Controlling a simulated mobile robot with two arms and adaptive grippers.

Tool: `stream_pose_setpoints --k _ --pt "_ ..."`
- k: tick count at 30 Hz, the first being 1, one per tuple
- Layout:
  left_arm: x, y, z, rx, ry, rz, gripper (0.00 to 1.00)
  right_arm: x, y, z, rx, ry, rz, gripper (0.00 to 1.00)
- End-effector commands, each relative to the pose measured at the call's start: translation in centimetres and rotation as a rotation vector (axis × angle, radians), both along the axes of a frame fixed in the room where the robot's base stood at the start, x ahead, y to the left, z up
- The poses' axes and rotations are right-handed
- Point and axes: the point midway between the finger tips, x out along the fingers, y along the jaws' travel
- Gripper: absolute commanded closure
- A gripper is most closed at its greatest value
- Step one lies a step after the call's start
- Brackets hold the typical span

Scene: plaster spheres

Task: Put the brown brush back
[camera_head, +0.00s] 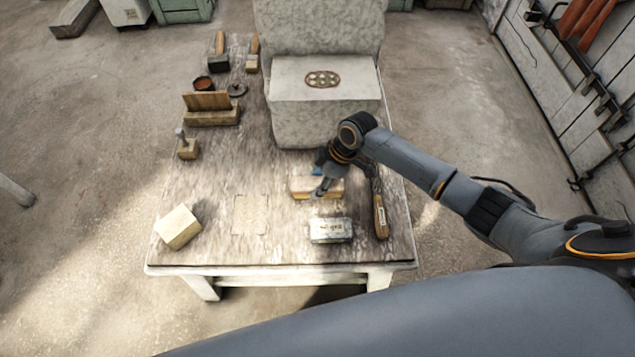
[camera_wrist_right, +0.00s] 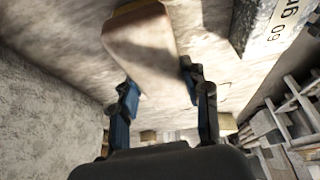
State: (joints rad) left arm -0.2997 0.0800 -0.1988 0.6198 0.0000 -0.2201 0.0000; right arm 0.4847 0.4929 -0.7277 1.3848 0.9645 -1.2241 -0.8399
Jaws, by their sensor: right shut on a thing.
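The brown brush (camera_head: 302,187), a small block with a brown and pale body, is at the right half of the worktable (camera_head: 215,250). My right gripper (camera_head: 321,183) reaches it from above and is shut on it; the fingers partly cover it. In the right wrist view, the brush (camera_wrist_right: 140,45) extends away from between the blue fingers of the right gripper (camera_wrist_right: 160,85). I cannot tell whether the brush touches the tabletop. My left gripper is out of view.
A grey block marked "60 gr" (camera_head: 331,231) lies just in front of the brush. A wooden-handled tool (camera_head: 380,215) lies to the right. A large stone block (camera_head: 320,110) stands behind. A pale rectangular patch (camera_head: 251,215) and a tan block (camera_head: 178,227) are left.

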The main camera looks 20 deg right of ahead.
Motion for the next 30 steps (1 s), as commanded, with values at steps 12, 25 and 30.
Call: stream_pose_setpoints --k 12,25,30 --pt "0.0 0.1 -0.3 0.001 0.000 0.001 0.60 0.0 0.0 -0.8 0.000 -0.002 0.000 0.79" --pt "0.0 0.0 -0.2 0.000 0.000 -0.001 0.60 0.0 0.0 -0.6 -0.001 -0.002 0.000 0.31" --pt "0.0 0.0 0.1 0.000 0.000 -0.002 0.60 0.0 -0.5 0.6 -0.002 -0.004 -0.001 0.31"
